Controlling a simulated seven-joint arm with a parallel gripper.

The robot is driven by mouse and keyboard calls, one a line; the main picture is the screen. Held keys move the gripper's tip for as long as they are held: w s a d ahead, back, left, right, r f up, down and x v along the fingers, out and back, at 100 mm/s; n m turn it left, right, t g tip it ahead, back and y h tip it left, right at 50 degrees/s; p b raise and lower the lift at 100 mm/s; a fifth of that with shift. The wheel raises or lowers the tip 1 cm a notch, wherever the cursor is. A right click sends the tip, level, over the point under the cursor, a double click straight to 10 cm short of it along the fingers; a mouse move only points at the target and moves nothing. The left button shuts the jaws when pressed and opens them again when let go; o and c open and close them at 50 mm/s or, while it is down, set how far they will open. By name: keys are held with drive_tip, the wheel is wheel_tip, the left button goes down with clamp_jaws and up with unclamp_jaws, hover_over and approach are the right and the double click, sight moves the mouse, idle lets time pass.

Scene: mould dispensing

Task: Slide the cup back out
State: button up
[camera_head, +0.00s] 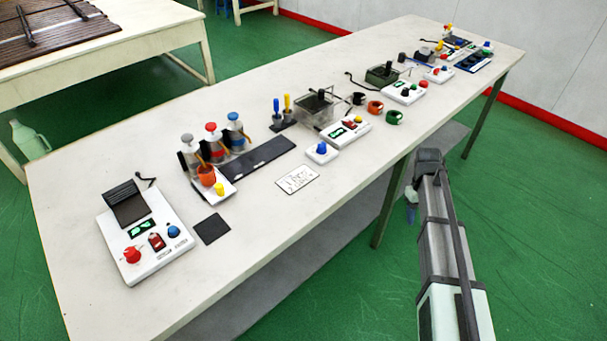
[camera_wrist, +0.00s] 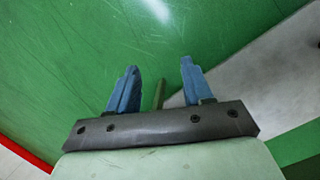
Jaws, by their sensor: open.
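An orange cup (camera_head: 207,176) stands in a dispenser station at the left middle of the table, on the station's white base (camera_head: 226,198). It is below bottles with grey, red (camera_head: 211,130) and blue tops, and a spout hides part of it. My gripper (camera_head: 410,205) is well to the right of the cup, off the table's front edge. In the wrist view my gripper (camera_wrist: 160,68) is open and empty, with two blue fingers apart over green floor. The cup is not in the wrist view.
A yellow button (camera_head: 219,189) is beside the cup, with a dark square pad (camera_head: 212,229) in front. A white scale-like device (camera_head: 146,246) stands left. A white card (camera_head: 297,179), a blue-button box (camera_head: 322,152) and several mugs (camera_head: 393,117) are to the right. The front table strip is mostly clear.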

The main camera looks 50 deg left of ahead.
drive_tip(key=s+a+r+n, duration=0.1)
drive_tip(key=a+r, duration=0.5)
drive_tip(key=s+a+r+n+t, duration=0.1)
drive_tip(key=a+r, duration=0.5)
drive_tip(key=s+a+r+n, duration=0.1)
drive_tip(key=s+a+r, duration=0.1)
drive_tip(key=a+r, duration=0.4)
drive_tip(key=shift+s+r+t+y, duration=0.1)
drive_tip(key=shift+r+t+y, duration=0.2)
drive_tip(key=shift+r+t, duration=0.1)
drive_tip(key=s+a+r+n+y, duration=0.1)
drive_tip(key=s+a+r, duration=0.2)
drive_tip(key=s+a, duration=0.45)
drive_tip(key=s+a+r+n, duration=0.2)
drive_tip(key=s+a, duration=0.3)
drive_tip(key=s, duration=0.5)
wheel_tip(320, 180, up, 5)
drive_tip(key=n+g, duration=0.1)
drive_tip(key=n, duration=0.2)
hover_over(219, 185)
drive_tip(key=shift+y, duration=0.4)
wheel_tip(219, 185, down, 13)
drive_tip(key=shift+f, duration=0.1)
drive_tip(key=shift+c, duration=0.4)
clamp_jaws()
